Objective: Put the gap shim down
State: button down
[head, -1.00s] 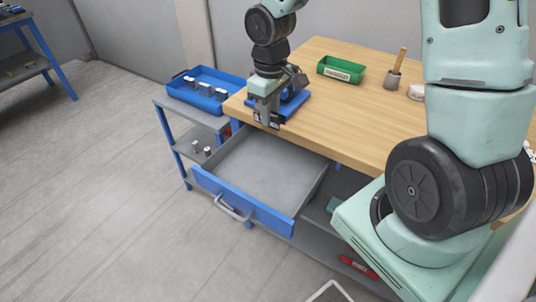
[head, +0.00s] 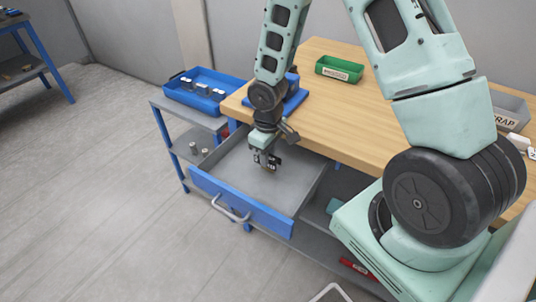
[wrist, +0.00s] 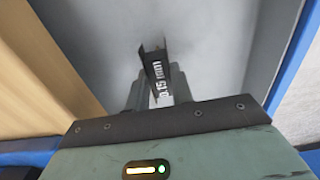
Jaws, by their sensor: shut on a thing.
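The gap shim (wrist: 155,72) is a dark piece with white lettering, part of which reads "mm". In the wrist view it sits between the two fingertips of my gripper (wrist: 158,92), which is shut on it. In the head view my gripper (head: 265,160) points down inside the open blue drawer (head: 245,208), towards its back. The shim (head: 272,160) shows small and dark at the fingers. The drawer's grey floor (head: 230,175) is bare around it. I cannot tell whether the shim touches the floor.
The wooden bench top (head: 345,118) overhangs the drawer's back right. A blue fixture (head: 292,98) stands on its corner, with a green bin (head: 339,68) behind. A blue tray (head: 205,92) on a side shelf holds several parts. Small cylinders (head: 194,148) stand lower.

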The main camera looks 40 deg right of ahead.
jog(key=shift+f, duration=0.1)
jog(key=c, duration=1.2)
grip_release()
notch_tip(320, 180, up, 11)
jog(key=p, duration=0.1)
jog(key=s+a+r+n, duration=0.1)
jog(key=s+a+r, duration=0.4)
jog(key=s+a, duration=0.4)
jog(key=s+a+r+n, duration=0.2)
jog(key=s+a+r, duration=0.4)
jog(key=s+a, duration=0.3)
jog(key=s, duration=0.3)
jog(key=shift+r+y, duration=0.2)
jog(key=shift+y, duration=0.1)
jog(key=shift+a, duration=0.1)
